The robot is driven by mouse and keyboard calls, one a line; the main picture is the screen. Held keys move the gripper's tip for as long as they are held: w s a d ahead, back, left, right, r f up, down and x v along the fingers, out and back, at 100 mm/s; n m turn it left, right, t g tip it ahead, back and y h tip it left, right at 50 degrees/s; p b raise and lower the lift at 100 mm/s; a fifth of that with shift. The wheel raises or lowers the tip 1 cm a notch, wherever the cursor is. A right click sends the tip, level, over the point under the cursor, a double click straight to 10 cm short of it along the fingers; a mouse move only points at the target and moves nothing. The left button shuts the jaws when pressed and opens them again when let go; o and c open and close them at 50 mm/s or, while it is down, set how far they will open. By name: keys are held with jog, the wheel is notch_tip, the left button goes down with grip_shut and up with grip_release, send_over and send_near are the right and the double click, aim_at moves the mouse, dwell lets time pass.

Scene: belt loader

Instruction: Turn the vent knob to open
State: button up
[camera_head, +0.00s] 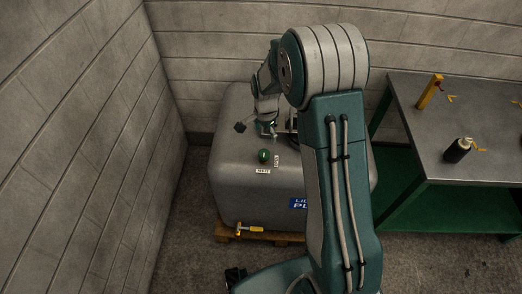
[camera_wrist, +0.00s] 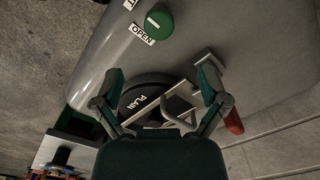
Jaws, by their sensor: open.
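The round green vent knob (camera_head: 264,155) sits on top of the grey tank (camera_head: 235,178), beside small white labels. In the wrist view the knob (camera_wrist: 160,20) shows near the top edge with a short white line on its face. The label reading OPEN (camera_wrist: 142,34) lies just below-left of it; another label is cut off by the frame edge. My gripper (camera_wrist: 160,95) is open, its two fingers spread and apart from the knob. In the head view my gripper (camera_head: 266,128) is over the tank, beyond the knob.
A black round cap marked PLAIN (camera_wrist: 150,84) and a pale bar show between my fingers. A red handle (camera_wrist: 233,122) is near the right finger. A yellow-handled valve (camera_head: 250,229) is at the tank's lower front. A metal workbench (camera_head: 465,130) stands right; a block wall (camera_head: 75,130) left.

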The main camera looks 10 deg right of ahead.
aim_at(264, 152)
jog(key=f, duration=0.9)
jog(key=shift+a+f, duration=0.25)
jog(key=shift+a, duration=0.05)
jog(key=shift+d+f, duration=0.15)
jog(key=shift+f, duration=0.2)
jog(key=shift+d, duration=0.15)
jog(key=c, duration=1.2)
